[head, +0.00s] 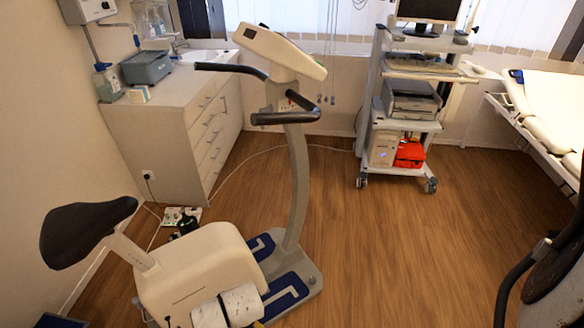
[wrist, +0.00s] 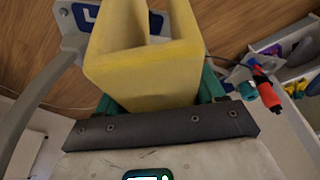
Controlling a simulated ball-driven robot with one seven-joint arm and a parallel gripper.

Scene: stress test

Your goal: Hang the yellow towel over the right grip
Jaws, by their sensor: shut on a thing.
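The yellow towel (wrist: 145,75) is folded into a thick U shape and fills the middle of the wrist view. My gripper (wrist: 158,98) is shut on it, with green fingers on either side of its lower part. In the head view only a sliver of yellow shows at the bottom edge, beside my pale arm. The exercise bike's right grip (head: 285,118) is the dark bar nearer to me, below the console, and it is bare. My gripper is low beside the bike's body, well below and apart from this grip.
The left grip (head: 230,68) lies farther back. The bike's seat (head: 85,230) and cream body (head: 195,270) stand close to my arm. A cabinet (head: 170,115) is behind at left and a cart (head: 400,125) at back right.

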